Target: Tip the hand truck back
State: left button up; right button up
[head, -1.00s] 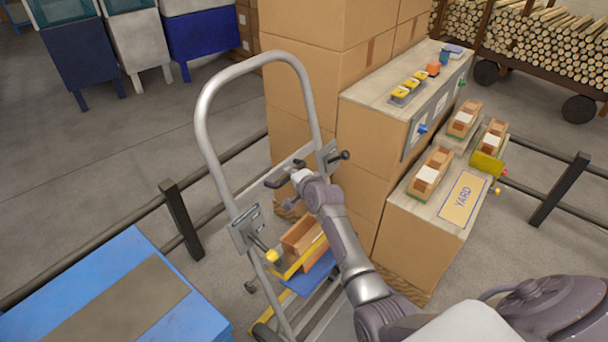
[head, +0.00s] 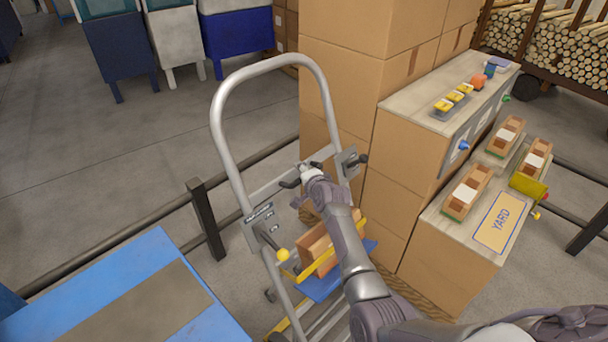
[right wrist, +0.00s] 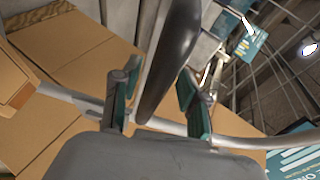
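The hand truck (head: 223,140) has a grey tubular frame with a tall rounded hoop and stands at the middle of the head view. A wooden tray-like box (head: 313,247) sits low on it behind a yellow bar (head: 322,262). A yellow knob (head: 283,255) is on its left side. My right gripper (head: 303,175) is at the crossbar area between the uprights. In the right wrist view, its green-padded fingers (right wrist: 157,93) stand on either side of a dark bar (right wrist: 170,60), with visible gaps. My arm hides part of the truck. My left gripper is out of view.
A blue-topped table (head: 165,255) is at the lower left. A dark railing (head: 206,220) runs behind the truck. Open floor lies beyond it.

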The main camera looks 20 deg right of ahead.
jog(key=shift+s+d+r, duration=0.15)
jog(key=shift+s, duration=0.5)
jog(key=v, duration=1)
jog(key=shift+s+r, duration=0.25)
jog(key=shift+s, duration=0.1)
